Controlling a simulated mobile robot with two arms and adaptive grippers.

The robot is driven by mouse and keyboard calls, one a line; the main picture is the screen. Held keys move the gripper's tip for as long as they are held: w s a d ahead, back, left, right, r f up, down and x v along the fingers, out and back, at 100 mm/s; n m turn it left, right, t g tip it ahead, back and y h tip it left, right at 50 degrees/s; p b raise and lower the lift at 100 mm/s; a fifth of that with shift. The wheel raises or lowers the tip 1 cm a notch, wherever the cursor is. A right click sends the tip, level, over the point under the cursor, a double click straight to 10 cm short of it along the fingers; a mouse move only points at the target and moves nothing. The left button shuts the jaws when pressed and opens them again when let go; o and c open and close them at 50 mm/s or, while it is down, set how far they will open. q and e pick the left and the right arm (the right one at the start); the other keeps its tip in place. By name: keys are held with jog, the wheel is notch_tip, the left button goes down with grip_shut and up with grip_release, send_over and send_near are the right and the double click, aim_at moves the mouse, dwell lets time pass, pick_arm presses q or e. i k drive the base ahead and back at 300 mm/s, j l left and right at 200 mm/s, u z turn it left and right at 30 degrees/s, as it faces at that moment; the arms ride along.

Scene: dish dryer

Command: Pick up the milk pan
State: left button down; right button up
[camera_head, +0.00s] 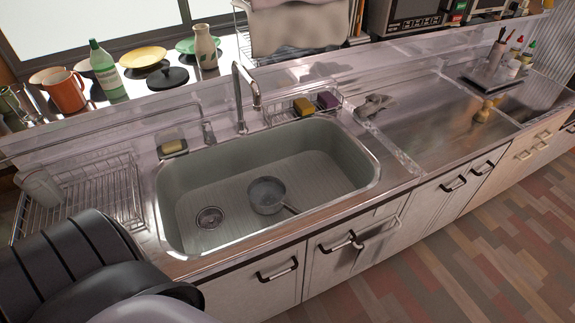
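The milk pan (266,194) is a small round grey pan. It rests on the floor of the wide sink basin (330,150), right of the drain. Its short handle (291,209) points toward the lower right, to the front of the sink. The pan looks upright and empty, and nothing touches it except the basin floor. Neither of my grippers is in view.
The basin's rim and the faucet (240,95) surround the pan, with clear basin floor around it. A wire dish rack (120,190) stands left. Sponges (304,107) sit in a rack behind. Dark rounded shapes at lower left cannot be identified.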

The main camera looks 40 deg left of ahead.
aim_at(266, 195)
jog(key=l+u, duration=0.1)
jog(key=u, duration=1.65)
jog(key=i+l, duration=0.05)
